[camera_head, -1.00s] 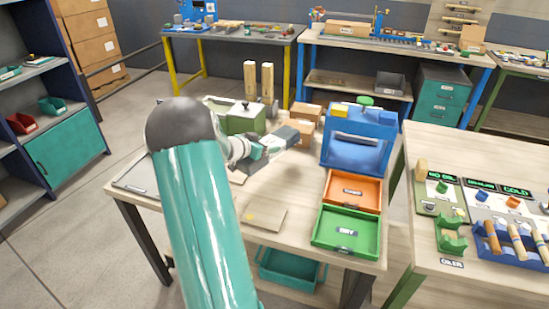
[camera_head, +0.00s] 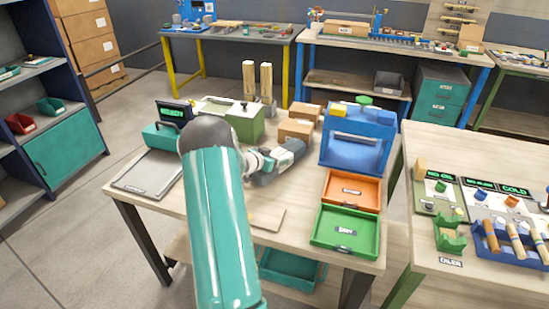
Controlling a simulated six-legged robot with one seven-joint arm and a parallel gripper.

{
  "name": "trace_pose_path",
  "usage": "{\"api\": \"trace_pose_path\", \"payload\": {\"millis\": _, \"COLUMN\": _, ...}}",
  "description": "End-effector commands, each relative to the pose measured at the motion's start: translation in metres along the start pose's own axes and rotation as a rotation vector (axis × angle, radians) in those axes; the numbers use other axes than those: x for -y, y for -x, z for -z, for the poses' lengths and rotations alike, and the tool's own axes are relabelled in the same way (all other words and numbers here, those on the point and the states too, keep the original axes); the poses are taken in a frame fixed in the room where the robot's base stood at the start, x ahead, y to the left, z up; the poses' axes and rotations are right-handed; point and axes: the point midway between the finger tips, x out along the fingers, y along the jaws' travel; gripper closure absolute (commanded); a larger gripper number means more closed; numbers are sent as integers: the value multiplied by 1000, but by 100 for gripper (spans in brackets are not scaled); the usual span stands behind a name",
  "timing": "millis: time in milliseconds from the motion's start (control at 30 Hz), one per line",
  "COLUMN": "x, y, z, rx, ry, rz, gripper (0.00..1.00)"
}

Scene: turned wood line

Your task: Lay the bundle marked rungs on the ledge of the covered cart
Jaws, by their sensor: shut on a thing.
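My gripper (camera_head: 290,153) is small and dark at the end of my teal arm, low over the middle of the near wooden table. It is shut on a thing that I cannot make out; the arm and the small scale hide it. I see no bundle with a readable rungs label. I cannot pick out a covered cart or its ledge. Just beyond my gripper are brown boxes (camera_head: 296,130), whose markings I cannot read.
The near table (camera_head: 300,205) bears a blue bin (camera_head: 352,150), an orange tray (camera_head: 352,189), a green tray (camera_head: 345,228), a green box (camera_head: 243,122) and a grey tray (camera_head: 147,173). A second table (camera_head: 480,265) stands right. Open floor (camera_head: 75,225) lies left.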

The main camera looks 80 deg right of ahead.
Motion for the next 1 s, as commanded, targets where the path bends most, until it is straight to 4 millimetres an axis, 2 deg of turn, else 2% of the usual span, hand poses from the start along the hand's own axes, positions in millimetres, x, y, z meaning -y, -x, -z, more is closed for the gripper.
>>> {"api": "trace_pose_path", "payload": {"millis": 133, "x": 0, "y": -1, "z": -1, "rx": -2, "ry": 0, "rz": 1, "gripper": 70}}
{"api": "trace_pose_path", "payload": {"millis": 167, "x": 0, "y": -1, "z": -2, "rx": 1, "ry": 0, "rz": 0, "gripper": 25}}
{"api": "trace_pose_path", "payload": {"millis": 267, "x": 0, "y": 0, "z": -2, "rx": 1, "ry": 0, "rz": 0, "gripper": 7}}
{"api": "trace_pose_path", "payload": {"millis": 567, "x": 0, "y": 0, "z": -1, "rx": 1, "ry": 0, "rz": 1, "gripper": 7}}
{"api": "trace_pose_path", "payload": {"millis": 667, "x": 1, "y": 6, "z": 0, "rx": 1, "ry": 0, "rz": 2, "gripper": 7}}
{"api": "trace_pose_path", "payload": {"millis": 767, "x": 2, "y": 21, "z": 0, "rx": 1, "ry": 0, "rz": 3, "gripper": 7}}
{"api": "trace_pose_path", "payload": {"millis": 1000, "x": 2, "y": 73, "z": 0, "rx": 1, "ry": 0, "rz": 5, "gripper": 7}}
